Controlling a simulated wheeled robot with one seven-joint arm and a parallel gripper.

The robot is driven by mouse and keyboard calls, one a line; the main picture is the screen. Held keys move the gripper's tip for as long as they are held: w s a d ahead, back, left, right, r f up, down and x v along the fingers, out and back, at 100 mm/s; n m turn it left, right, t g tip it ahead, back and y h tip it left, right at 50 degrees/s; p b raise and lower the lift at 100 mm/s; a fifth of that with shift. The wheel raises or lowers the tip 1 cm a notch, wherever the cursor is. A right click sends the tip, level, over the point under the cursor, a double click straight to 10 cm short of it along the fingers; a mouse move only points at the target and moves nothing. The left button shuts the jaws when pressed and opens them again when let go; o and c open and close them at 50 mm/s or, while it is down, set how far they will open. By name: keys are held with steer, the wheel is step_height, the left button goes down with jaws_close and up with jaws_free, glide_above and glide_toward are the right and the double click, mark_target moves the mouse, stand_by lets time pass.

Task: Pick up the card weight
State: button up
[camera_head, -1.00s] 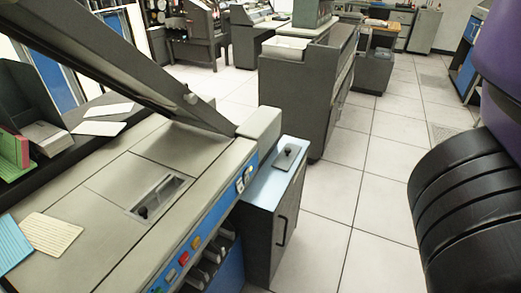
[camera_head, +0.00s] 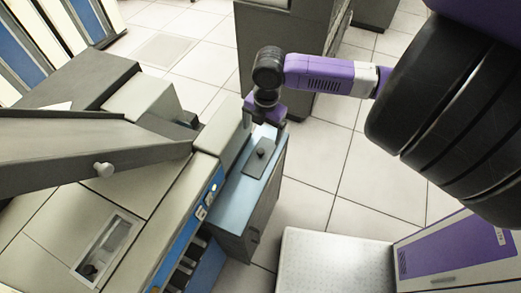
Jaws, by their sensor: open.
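A dark flat plate with a small round knob, which looks like the card weight (camera_head: 260,158), lies on the light blue top of the narrow grey cabinet (camera_head: 228,193). My gripper (camera_head: 265,120) points down at the far end of that top, just beyond the plate and apart from it in the picture. Its purple fingers are spread with nothing seen between them. The fingertips are small, and their height above the top is hard to tell. Another small dark knob (camera_head: 89,270) sits in a recess of the machine at the lower left.
The beige machine (camera_head: 145,235) with a blue button strip stands directly left of the cabinet. Its raised grey arm (camera_head: 90,150) crosses the left side. A grey cabinet (camera_head: 285,45) stands behind my gripper. The tiled floor (camera_head: 345,165) to the right is open.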

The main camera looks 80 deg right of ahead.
mark_target(260, 152)
steer(key=shift+n+g+y, duration=0.3)
steer(key=shift+n+g, duration=0.1)
steer(key=shift+n, duration=0.1)
steer(key=f, duration=0.4)
steer(key=f+p, duration=0.1)
steer(key=f, duration=0.8)
steer(key=shift+w+a+f, duration=0.1)
steer(key=shift+w, duration=0.25)
steer(key=shift+c, duration=0.4)
steer(key=c, duration=1.9)
steer(key=shift+r, duration=0.2)
